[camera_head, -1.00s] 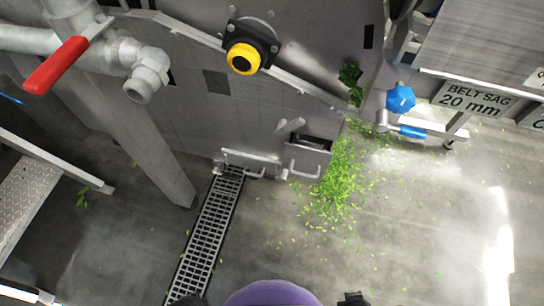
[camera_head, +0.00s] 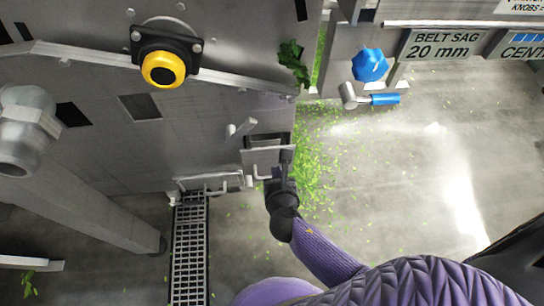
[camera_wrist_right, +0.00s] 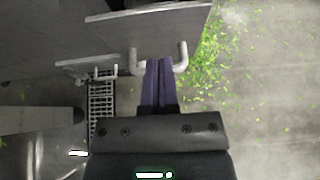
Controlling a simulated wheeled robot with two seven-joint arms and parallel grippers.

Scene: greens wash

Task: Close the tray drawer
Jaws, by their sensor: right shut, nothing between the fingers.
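The tray drawer (camera_head: 268,157) is a small grey metal box low on the machine's side. It stands out from the machine, its dark open top showing. Its bar handle (camera_wrist_right: 183,58) shows in the right wrist view, with one post on each side of my fingers. My right gripper (camera_head: 286,165) is at the right part of the drawer front in the head view. Its purple fingers (camera_wrist_right: 158,64) are shut together and empty, with tips at the handle. I cannot tell whether they touch it. My left gripper is not in view.
A second panel with a handle (camera_head: 210,185) is left of the drawer, above a floor drain grate (camera_head: 189,250). Green leaf bits (camera_head: 314,165) litter the floor at right. A yellow button (camera_head: 163,69) and a blue knob (camera_head: 369,65) stick out above.

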